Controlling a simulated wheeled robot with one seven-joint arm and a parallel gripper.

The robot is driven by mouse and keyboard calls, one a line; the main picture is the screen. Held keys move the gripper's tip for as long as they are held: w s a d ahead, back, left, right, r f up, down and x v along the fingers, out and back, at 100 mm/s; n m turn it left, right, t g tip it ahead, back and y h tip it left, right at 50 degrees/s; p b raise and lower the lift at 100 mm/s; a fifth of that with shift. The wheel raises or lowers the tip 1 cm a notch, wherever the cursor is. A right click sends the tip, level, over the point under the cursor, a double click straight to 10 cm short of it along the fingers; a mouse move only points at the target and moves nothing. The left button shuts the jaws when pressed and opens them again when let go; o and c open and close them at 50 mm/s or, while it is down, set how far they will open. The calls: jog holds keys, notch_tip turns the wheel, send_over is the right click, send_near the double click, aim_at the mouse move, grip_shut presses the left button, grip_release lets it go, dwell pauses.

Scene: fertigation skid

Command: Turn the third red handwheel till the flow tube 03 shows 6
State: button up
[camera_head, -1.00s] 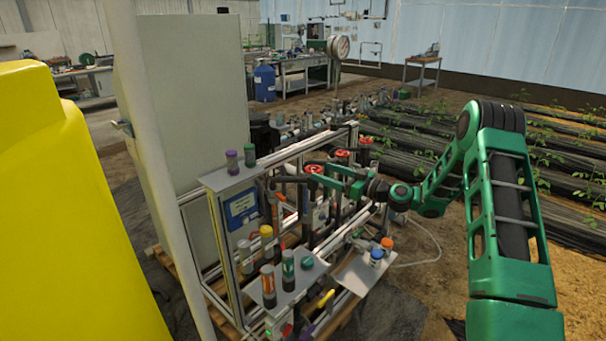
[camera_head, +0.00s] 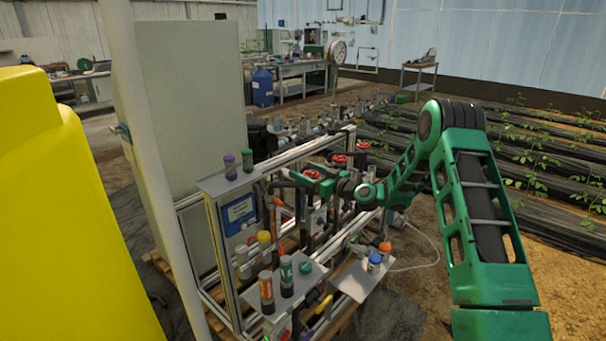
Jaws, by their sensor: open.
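Three red handwheels show along the skid's frame: a near one (camera_head: 312,173), a middle one (camera_head: 339,158) and a far one (camera_head: 362,144). I cannot read their numbers, so which is the third is unclear. My gripper (camera_head: 298,179) is open and reaches in from the right at the near handwheel, overlapping it in the picture. Whether its fingers touch the rim cannot be told. The flow tubes and their readings are too small and partly hidden behind the frame and my arm.
The skid's metal frame (camera_head: 213,238) carries a shelf with purple- and green-capped bottles (camera_head: 247,160). Lower plates hold more bottles (camera_head: 266,292). A white post (camera_head: 160,170) and a yellow tank (camera_head: 60,220) stand at left. Crop rows (camera_head: 530,165) lie at right.

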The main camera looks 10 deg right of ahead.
jog(key=shift+w+a, duration=0.3)
jog(key=shift+w, duration=0.1)
jog(key=c, duration=1)
jog(key=shift+w+d+m+t+h, duration=0.15)
jog(key=shift+d+m+t+h, duration=0.15)
jog(key=shift+m+t+h, duration=0.6)
jog(key=shift+c, duration=0.2)
jog(key=shift+g, duration=0.3)
jog(key=o, duration=1)
jog(key=shift+o, duration=0.2)
